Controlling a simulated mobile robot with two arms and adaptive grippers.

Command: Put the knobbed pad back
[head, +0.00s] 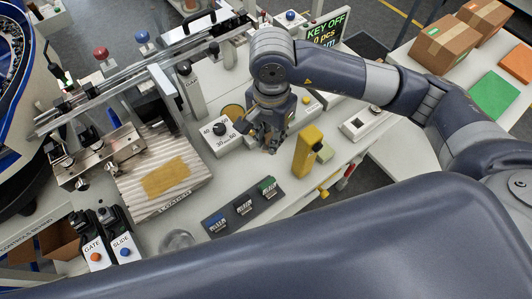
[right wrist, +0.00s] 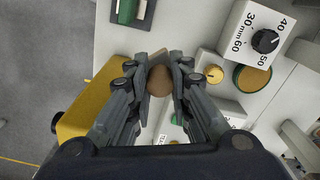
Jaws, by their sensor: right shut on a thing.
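My right gripper (head: 270,146) is low over the white bench, between the dial box and the yellow block. In the right wrist view my right gripper (right wrist: 160,82) is shut on a brown, rounded piece that looks like the knob of the knobbed pad (right wrist: 159,80). The fingers sit on its two sides. The rest of the pad is mostly hidden by the fingers, and I cannot tell whether it touches the bench. In the head view the pad is hidden by the gripper. My left gripper is not in view.
The dial box (head: 222,136) stands left of the right gripper. The yellow block (head: 307,152) stands close on its right. A ribbed plate with a tan patch (head: 192,189) is at left.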

